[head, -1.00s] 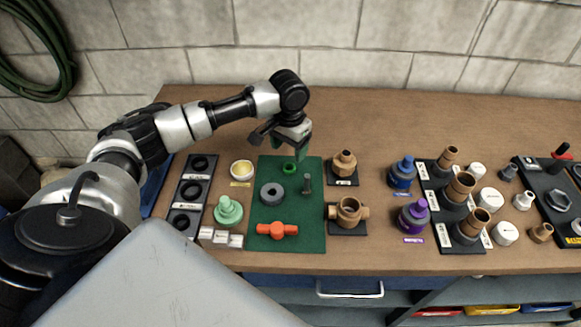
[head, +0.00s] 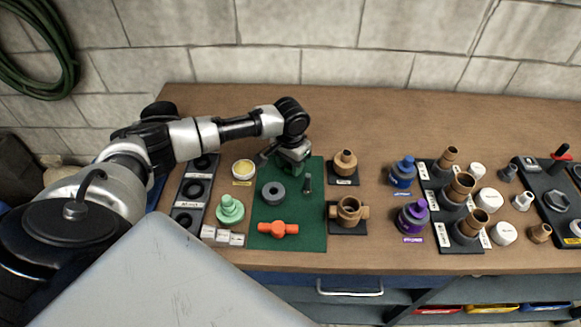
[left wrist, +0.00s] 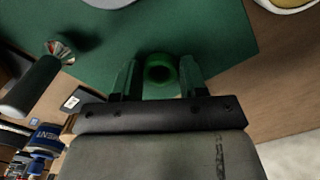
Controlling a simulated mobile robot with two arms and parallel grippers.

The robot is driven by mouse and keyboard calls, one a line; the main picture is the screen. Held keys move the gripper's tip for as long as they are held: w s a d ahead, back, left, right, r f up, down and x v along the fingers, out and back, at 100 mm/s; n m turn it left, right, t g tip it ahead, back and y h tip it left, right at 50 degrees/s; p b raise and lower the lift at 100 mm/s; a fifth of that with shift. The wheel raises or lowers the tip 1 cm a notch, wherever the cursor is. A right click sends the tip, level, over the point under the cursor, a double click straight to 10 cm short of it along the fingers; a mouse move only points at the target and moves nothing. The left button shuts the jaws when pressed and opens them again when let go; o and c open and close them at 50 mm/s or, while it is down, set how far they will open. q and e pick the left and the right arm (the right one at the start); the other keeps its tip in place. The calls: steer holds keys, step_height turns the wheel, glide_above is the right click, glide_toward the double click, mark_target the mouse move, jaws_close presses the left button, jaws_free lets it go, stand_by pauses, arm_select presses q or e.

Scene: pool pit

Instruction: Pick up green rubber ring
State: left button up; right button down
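The green rubber ring (left wrist: 161,74) lies on the green mat (head: 290,213) and shows between my left gripper's fingers in the left wrist view. My left gripper (left wrist: 160,77) is open, with one finger on each side of the ring. A gap shows on the left side of the ring; the right finger looks very close, and I cannot tell whether it touches. In the head view my left gripper (head: 291,165) is low over the mat's back edge and hides the ring. My right gripper is not in view.
On the mat are a grey ring (head: 273,193), a dark bolt-like piece (head: 307,185) and an orange valve handle (head: 278,229). A yellow-filled dish (head: 243,169) and a mint-green fitting (head: 230,210) stand to the left. Brass fittings (head: 345,162) stand to the right.

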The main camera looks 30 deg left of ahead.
arm_select(q)
steer(key=c, duration=0.6)
step_height(320, 180, up, 10)
steer(key=shift+b, duration=0.5)
